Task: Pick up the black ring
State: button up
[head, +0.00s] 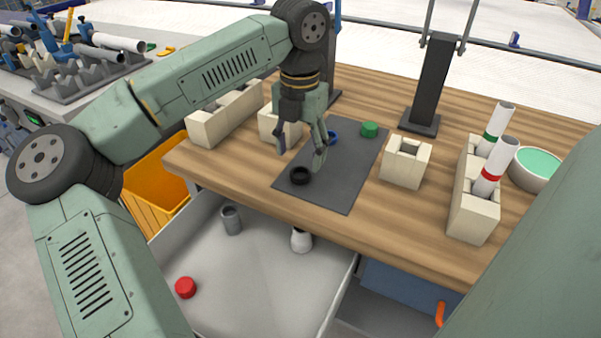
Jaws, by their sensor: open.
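The black ring (300,176) lies flat near the front left corner of the dark grey mat (345,170) on the wooden table. My gripper (301,158) points down just above and behind the ring. Its fingers are apart with nothing between them. One finger shows to the left of the ring's upper side and the other to its right. The ring looks clear of the fingers, though the exact height above it is hard to tell.
On the mat are a blue ring (332,138), partly behind my gripper, and a green ring (369,129). Beige block holders (405,163) stand around the mat; the right one (471,212) holds white tubes. A grey drawer (255,275) is open below the table's front edge.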

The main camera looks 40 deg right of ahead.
aim_at(299, 167)
notch_tip(299, 167, down, 5)
jog(key=shift+r+p, duration=0.1)
jog(key=shift+p, duration=0.5)
jog(key=shift+c, duration=0.5)
jog(key=c, duration=0.8)
jog(key=shift+r, duration=0.1)
